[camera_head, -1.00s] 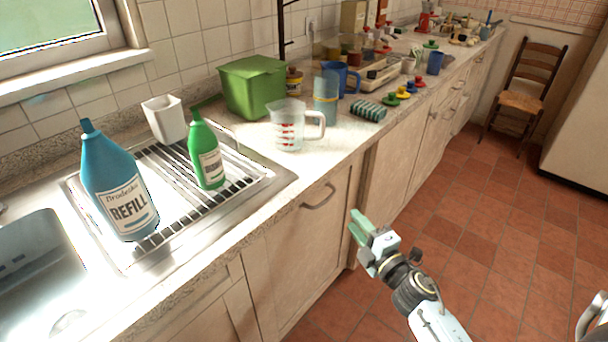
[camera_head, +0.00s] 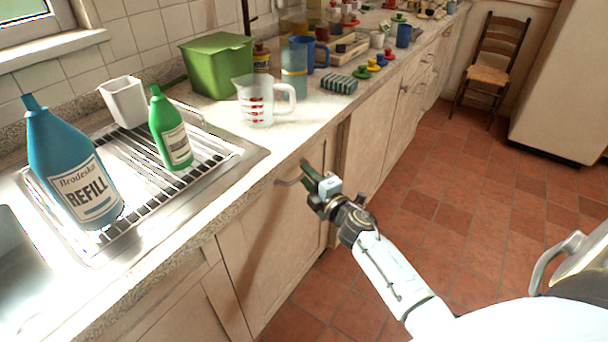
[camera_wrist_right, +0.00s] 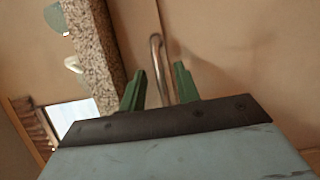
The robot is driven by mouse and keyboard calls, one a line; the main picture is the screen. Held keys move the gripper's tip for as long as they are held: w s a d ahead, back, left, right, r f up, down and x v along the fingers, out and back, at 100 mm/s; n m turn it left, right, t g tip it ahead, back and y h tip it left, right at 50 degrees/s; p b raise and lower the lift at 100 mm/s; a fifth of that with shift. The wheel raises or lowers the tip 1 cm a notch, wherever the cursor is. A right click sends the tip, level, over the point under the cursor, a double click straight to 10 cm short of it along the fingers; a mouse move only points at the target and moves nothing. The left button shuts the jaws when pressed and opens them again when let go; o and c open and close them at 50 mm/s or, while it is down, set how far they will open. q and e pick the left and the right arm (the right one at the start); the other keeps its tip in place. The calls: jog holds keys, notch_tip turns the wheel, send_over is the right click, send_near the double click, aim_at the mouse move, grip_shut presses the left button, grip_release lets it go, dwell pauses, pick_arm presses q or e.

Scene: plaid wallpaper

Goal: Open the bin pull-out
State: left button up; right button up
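The bin pull-out front (camera_head: 275,248) is a pale wooden panel under the counter, flush with the fronts beside it. Its curved metal handle (camera_head: 288,182) is near the top edge. My right gripper (camera_head: 308,174) is at the right end of this handle in the head view and hides part of it. In the right wrist view the two green fingers of the gripper (camera_wrist_right: 160,88) stand apart, with the handle bar (camera_wrist_right: 156,65) showing in the gap between them. I cannot tell whether either finger touches it. My left gripper is not in view.
Above the panel, the counter (camera_head: 222,207) holds a drying rack (camera_head: 205,160) with a blue refill bottle (camera_head: 70,165) and a green bottle (camera_head: 168,130). A measuring jug (camera_head: 257,105) stands behind. The tiled floor (camera_head: 420,215) to the right is clear.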

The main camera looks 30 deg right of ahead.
jog(key=shift+w, duration=1.05)
grip_shut()
